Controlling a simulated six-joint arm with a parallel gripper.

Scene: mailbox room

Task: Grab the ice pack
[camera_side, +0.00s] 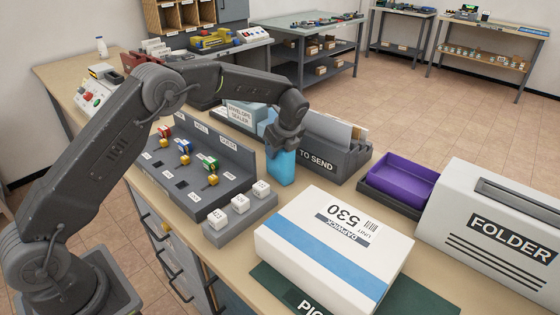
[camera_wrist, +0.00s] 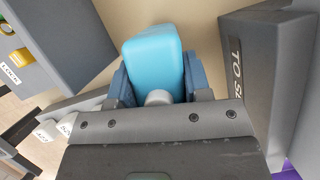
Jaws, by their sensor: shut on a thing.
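The ice pack (camera_side: 281,168) is a light blue block with rounded edges. My gripper (camera_side: 284,147) is shut on its upper part from above, and the pack hangs upright below the fingers. In the wrist view the ice pack (camera_wrist: 154,62) sits between the two blue-grey fingers of my gripper (camera_wrist: 158,85), with a pale round cap close to the palm. Whether its lower end touches the table cannot be told.
A grey stepped rack (camera_side: 235,160) with white labelled cubes stands to the left. The "TO SEND" holder (camera_side: 345,160) is close on the right. A white parcel box (camera_side: 330,240) lies in front. A purple tray (camera_side: 400,180) and the folder machine (camera_side: 490,225) stand further right.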

